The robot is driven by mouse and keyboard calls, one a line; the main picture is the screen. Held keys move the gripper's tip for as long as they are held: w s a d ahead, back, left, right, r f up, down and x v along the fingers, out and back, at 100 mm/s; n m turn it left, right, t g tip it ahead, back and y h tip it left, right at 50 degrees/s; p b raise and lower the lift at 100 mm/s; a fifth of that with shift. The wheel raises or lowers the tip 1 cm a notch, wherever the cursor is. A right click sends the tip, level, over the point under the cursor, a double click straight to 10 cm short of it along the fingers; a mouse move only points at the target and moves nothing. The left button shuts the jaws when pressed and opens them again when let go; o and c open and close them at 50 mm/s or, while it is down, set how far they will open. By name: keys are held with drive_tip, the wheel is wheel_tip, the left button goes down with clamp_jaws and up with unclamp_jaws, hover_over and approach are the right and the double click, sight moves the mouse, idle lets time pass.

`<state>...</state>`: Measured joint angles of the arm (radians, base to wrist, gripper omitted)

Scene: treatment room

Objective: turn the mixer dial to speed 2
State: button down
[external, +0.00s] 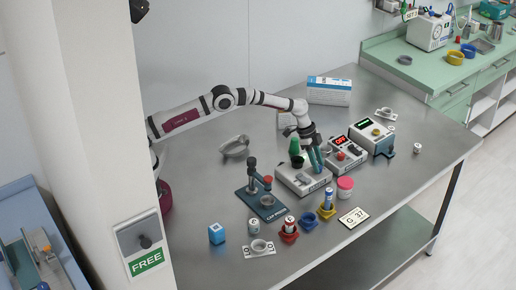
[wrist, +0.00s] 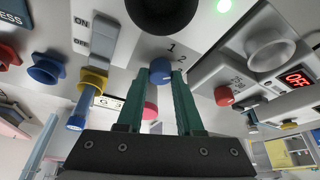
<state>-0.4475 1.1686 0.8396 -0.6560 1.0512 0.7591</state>
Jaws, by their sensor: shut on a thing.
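The mixer (external: 291,183) is a grey box on the steel table, with a dark cup on top. In the wrist view its panel (wrist: 140,48) carries a blue dial (wrist: 161,70), with the marks 1 and 2 beside it. My gripper (wrist: 161,80) has its green fingers on either side of the dial and is shut on it. In the external view my gripper (external: 316,162) is at the mixer's right end and hides the dial. I cannot make out the dial's pointer. An ON/OFF switch (wrist: 99,37) is on the panel, and a green light (wrist: 223,6) is lit.
A device with a red OFF display (external: 345,151) stands close on the right, with another box (external: 372,136) beyond it. A pink jar (external: 345,188) is in front. A blue-based stand (external: 262,204) is to the left. Several small cups and tubes occupy the table front.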

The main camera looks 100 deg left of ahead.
drive_tip(key=c, duration=0.5)
unclamp_jaws()
drive_tip(key=shift+c, duration=0.2)
drive_tip(key=v, duration=1.5)
drive_tip(key=shift+s+r, duration=0.25)
drive_tip(key=shift+r, duration=0.05)
